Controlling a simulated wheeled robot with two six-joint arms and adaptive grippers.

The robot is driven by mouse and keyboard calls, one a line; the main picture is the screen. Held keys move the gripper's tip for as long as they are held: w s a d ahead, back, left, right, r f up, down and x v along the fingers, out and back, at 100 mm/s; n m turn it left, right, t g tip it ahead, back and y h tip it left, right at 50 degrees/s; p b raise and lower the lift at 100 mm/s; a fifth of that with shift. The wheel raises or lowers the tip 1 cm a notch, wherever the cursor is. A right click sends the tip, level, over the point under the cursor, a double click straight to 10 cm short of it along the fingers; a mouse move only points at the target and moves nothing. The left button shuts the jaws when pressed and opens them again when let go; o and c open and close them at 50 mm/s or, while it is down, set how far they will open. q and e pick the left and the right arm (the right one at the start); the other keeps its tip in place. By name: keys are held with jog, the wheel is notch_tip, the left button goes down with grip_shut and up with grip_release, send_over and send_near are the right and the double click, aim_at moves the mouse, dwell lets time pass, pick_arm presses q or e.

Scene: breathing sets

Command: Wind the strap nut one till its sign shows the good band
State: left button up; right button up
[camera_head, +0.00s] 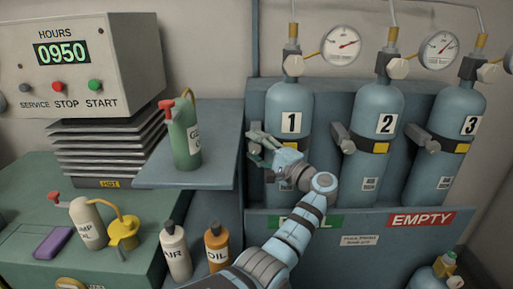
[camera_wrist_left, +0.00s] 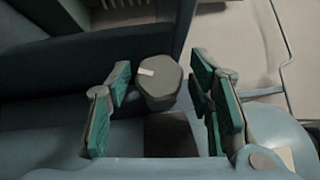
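Strap nut one shows in the left wrist view as a dark grey hexagonal head (camera_wrist_left: 158,88) with a pale mark on its face. My left gripper (camera_wrist_left: 160,76) is open, with its green-padded fingers on either side of the nut; I cannot tell whether they touch it. In the head view, my left gripper (camera_head: 258,146) is at the left side of cylinder 1 (camera_head: 291,100) and hides the nut. A bit of yellow on that cylinder's strap (camera_head: 299,145) shows above my wrist; the sign's reading cannot be made out. My right gripper is not in view.
Cylinder 2 (camera_head: 378,105) and cylinder 3 (camera_head: 462,108) stand to the right, with their own protruding strap nuts. A green bottle (camera_head: 184,137) stands on the shelf (camera_head: 218,160) left of my gripper. An orange oil bottle (camera_head: 217,252) is below, near my forearm.

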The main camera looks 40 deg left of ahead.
pick_arm(q)
jog(key=c, duration=0.9)
jog(key=shift+o, duration=0.2)
jog(key=n+h+p, duration=0.2)
jog(key=shift+r+h+p, duration=0.3)
jog(key=shift+r+p, duration=0.05)
jog(key=shift+f+n, duration=0.2)
jog(key=shift+n, duration=0.2)
jog(key=shift+f, duration=0.2)
jog(key=o, duration=1.2)
jog(key=shift+c, duration=0.2)
jog(key=shift+r, duration=0.1)
jog(key=v, duration=1.2)
jog(key=shift+r, duration=0.15)
